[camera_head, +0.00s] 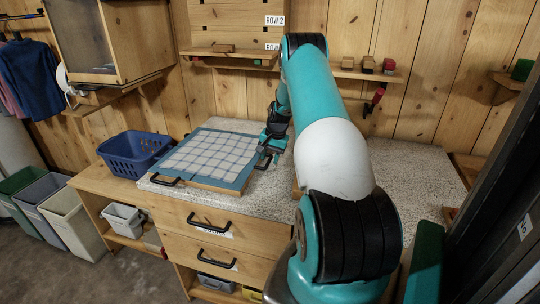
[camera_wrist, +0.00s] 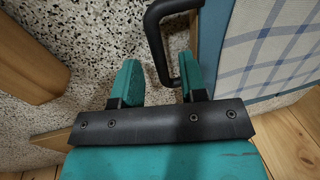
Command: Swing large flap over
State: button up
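The large flap is a blue-framed panel (camera_head: 241,181) with a white and blue checked face, lying flat on the speckled worktop. Its checked face (camera_wrist: 275,45) and blue edge show at the right of the wrist view. A black bar handle (camera_wrist: 155,38) sticks out from that edge. My gripper (camera_head: 266,155) is at the flap's right side. In the wrist view my gripper (camera_wrist: 158,78) is open, with the lower end of the handle between its teal fingers, nearer the right one. Whether a finger touches the handle is not clear.
A second black handle (camera_head: 165,181) is at the flap's front left corner. A blue basket (camera_head: 133,152) stands left of the flap. The speckled worktop (camera_head: 420,180) is bare at the right. Shelves with small blocks (camera_head: 368,64) hang on the wall behind.

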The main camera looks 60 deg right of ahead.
jog(key=shift+f, duration=0.35)
grip_shut()
jog(key=shift+w+r, duration=0.1)
jog(key=shift+r, duration=0.05)
